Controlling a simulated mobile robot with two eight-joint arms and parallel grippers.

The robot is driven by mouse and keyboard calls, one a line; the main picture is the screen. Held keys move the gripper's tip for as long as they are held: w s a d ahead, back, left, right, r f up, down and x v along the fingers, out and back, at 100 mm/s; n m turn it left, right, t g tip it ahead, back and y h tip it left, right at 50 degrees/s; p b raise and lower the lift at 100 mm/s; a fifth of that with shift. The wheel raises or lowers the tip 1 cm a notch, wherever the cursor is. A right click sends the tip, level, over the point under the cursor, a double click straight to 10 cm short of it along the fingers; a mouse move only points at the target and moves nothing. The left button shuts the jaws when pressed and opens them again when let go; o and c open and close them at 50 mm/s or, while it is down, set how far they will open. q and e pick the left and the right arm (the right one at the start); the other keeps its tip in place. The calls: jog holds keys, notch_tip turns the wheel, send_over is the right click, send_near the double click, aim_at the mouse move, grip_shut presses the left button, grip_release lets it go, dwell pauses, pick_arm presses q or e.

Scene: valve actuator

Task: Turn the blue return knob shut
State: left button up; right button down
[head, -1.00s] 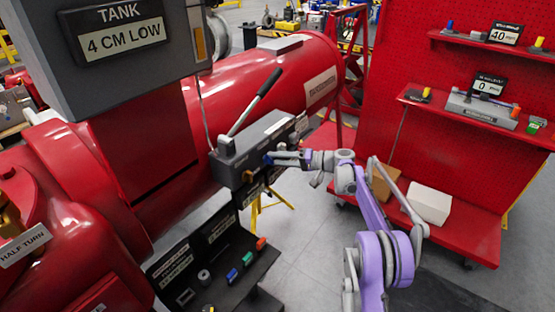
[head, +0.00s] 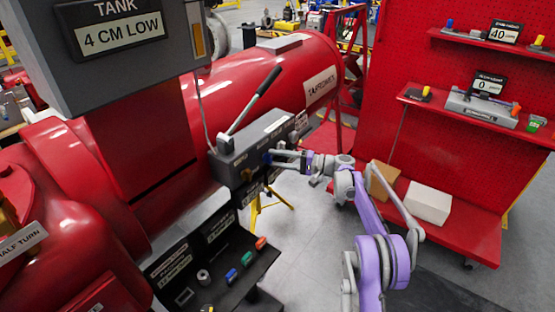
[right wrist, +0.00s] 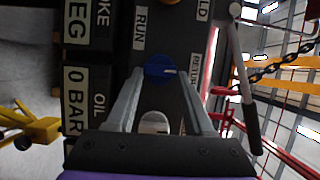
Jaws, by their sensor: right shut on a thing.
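The blue return knob (head: 267,158) is on the front of a grey control block (head: 240,154) beside the red tank, mostly hidden by my gripper in the head view. In the right wrist view the blue knob (right wrist: 158,71) sits between my fingertips, with a pale pointer mark toward the right. A "RETURN" label (right wrist: 192,73) is to its right and a "RUN" label (right wrist: 140,28) to its upper left. My right gripper (head: 273,157) is shut on the knob; its two fingers also show in the right wrist view (right wrist: 162,76). My left gripper is not in view.
A black-handled lever (head: 256,98) rises from the top of the block. A brass knob (head: 246,175) is left of the blue one. A dark tray (head: 232,278) with coloured pieces is below. A red pegboard cart (head: 465,225) with boxes stands right.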

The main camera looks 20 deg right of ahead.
jog(key=shift+c, duration=1.4)
grip_release()
jog(key=v, duration=1.1)
jog(key=shift+b, duration=0.4)
